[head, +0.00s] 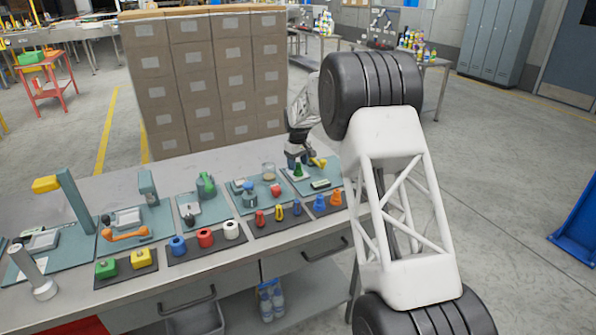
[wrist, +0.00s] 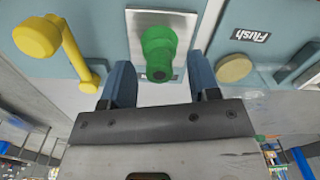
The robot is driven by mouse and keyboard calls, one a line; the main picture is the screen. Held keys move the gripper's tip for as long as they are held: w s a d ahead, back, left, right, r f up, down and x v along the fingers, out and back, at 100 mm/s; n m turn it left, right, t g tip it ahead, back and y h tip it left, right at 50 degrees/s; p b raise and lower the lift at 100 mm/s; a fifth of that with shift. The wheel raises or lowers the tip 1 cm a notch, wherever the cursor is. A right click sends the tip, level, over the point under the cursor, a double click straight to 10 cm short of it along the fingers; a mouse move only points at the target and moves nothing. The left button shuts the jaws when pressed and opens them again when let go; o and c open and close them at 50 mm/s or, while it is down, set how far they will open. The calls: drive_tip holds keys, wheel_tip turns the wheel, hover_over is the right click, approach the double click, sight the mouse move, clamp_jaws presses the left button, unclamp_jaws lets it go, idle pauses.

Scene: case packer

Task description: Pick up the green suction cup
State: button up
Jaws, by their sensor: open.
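The green suction cup (wrist: 160,52) sits on a small metal plate (wrist: 133,24) in the wrist view, lying between the fingers of my gripper (wrist: 158,85). The fingers are apart, one on each side of it, with a gap visible on both sides. I cannot tell how far down the fingers reach along it. In the head view the green suction cup (head: 298,170) is at the far right of the bench, just below my gripper (head: 297,160), which is small and partly hidden there.
A yellow handle (wrist: 40,38) is left of the cup, and a round tan button (wrist: 233,68) is to the right. Orange and blue cups (head: 319,202) stand on a dark strip in front. Cardboard boxes (head: 208,80) are stacked behind the bench (head: 180,276).

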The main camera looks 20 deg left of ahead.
drive_tip(key=shift+f, duration=1.05)
drive_tip(key=shift+c, duration=0.5)
drive_tip(key=c, duration=0.9)
drive_tip(key=shift+r, duration=0.15)
drive_tip(key=shift+r, duration=1.45)
drive_tip(key=shift+s+d+r, duration=0.1)
drive_tip(key=shift+r, duration=0.15)
drive_tip(key=shift+s+d+r, duration=0.25)
drive_tip(key=shift+s+d, duration=1)
drive_tip(key=shift+s, duration=1.05)
drive_tip(key=shift+s+d+r, duration=0.2)
drive_tip(key=shift+s+d, duration=1.05)
drive_tip(key=shift+s, duration=1.05)
drive_tip(key=shift+s+d+r, duration=0.25)
drive_tip(key=shift+s+d, duration=1)
drive_tip(key=shift+s, duration=1.05)
